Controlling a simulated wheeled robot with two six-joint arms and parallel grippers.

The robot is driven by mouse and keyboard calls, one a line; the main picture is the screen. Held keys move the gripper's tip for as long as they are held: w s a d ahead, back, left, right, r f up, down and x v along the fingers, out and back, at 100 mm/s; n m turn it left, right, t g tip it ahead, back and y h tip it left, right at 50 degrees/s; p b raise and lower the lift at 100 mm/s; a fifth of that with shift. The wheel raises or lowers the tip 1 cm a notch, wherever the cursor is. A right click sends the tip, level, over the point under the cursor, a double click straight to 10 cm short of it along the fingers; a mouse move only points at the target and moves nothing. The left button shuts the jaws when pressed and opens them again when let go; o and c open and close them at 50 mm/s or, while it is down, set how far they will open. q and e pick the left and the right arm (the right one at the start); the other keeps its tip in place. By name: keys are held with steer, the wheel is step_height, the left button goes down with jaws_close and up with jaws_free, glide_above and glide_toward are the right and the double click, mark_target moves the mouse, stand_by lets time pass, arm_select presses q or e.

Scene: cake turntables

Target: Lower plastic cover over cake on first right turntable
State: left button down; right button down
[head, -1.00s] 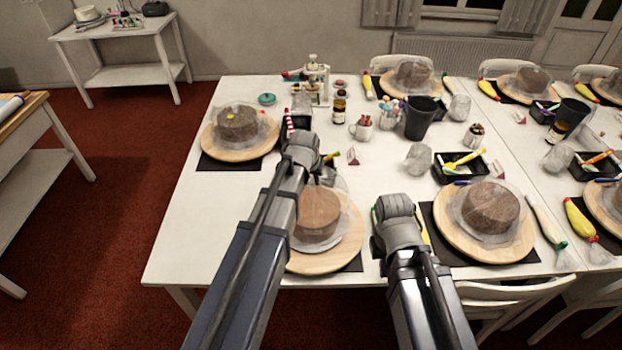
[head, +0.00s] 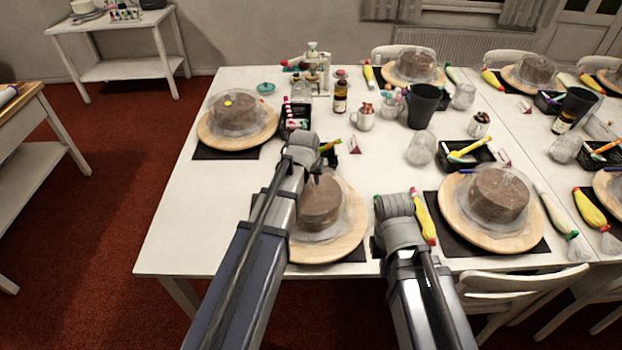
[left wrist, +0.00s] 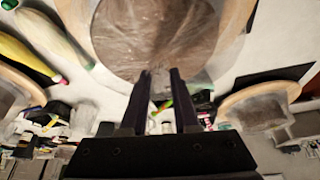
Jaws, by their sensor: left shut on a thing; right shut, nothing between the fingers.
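A brown cake (head: 320,203) stands on the near middle wooden turntable (head: 345,243). A clear plastic cover (head: 343,216) lies over and around it. The left wrist view shows the cake (left wrist: 150,35) close up under the clear film. My left gripper (left wrist: 160,75) is shut at the cover's edge beside the cake; the pinched film is hard to make out. In the head view my left arm hides part of the cake and turntable. My right gripper (head: 397,215) is shut and empty, right of this turntable; its fingers are mostly hidden by my arm.
Another covered cake (head: 497,195) stands on a turntable to the right, and one (head: 238,112) at the back left. A yellow piping bag (head: 424,217) lies beside my right arm. A black cup (head: 424,106) and black trays stand behind. The left table edge is clear.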

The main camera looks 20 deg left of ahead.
arm_select(q)
steer(key=shift+f+b, duration=0.45)
stand_by(0.4)
steer(key=c, duration=0.6)
jaws_free()
steer(key=shift+r, duration=0.1)
step_height(320, 180, up, 7)
steer(key=p, duration=0.7)
